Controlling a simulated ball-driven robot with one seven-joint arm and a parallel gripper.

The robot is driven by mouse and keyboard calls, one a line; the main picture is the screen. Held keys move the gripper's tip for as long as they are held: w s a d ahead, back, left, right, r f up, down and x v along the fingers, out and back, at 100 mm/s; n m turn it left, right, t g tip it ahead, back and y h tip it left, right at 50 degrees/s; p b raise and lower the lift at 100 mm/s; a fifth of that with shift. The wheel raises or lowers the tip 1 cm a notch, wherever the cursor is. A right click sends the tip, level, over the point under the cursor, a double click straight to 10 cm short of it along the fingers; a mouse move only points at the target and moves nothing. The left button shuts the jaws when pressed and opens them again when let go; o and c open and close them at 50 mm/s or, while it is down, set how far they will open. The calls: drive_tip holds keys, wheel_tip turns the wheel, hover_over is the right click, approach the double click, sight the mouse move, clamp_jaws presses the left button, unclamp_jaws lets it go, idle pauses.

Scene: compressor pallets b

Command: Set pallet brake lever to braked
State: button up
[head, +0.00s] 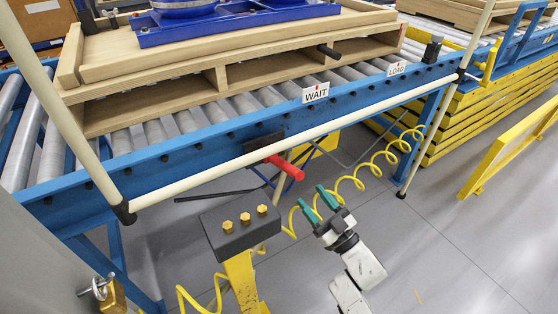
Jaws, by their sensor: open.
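A lever with a red grip (286,168) sticks out from a dark bracket on the blue conveyor's front beam, under the cream rail, and slants down to the right. It appears to be the pallet brake lever; no braked marking is readable. My gripper (316,205) has two green fingers, open and empty. It is below and to the right of the red grip, apart from it. A wooden pallet (190,95) rests on the rollers behind, carrying a blue frame (235,24).
The cream rail (330,128) runs in front of the conveyor. A yellow coiled hose (349,182) hangs behind my gripper. A yellow post with a dark box (240,226) stands left of it. WAIT (315,93) and LOAD (396,68) signs sit on the beam.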

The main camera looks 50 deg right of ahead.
sight(290, 169)
drive_tip(key=x, duration=1)
drive_tip(key=shift+w+r, duration=0.1)
drive_tip(key=shift+w, duration=0.2)
clamp_jaws()
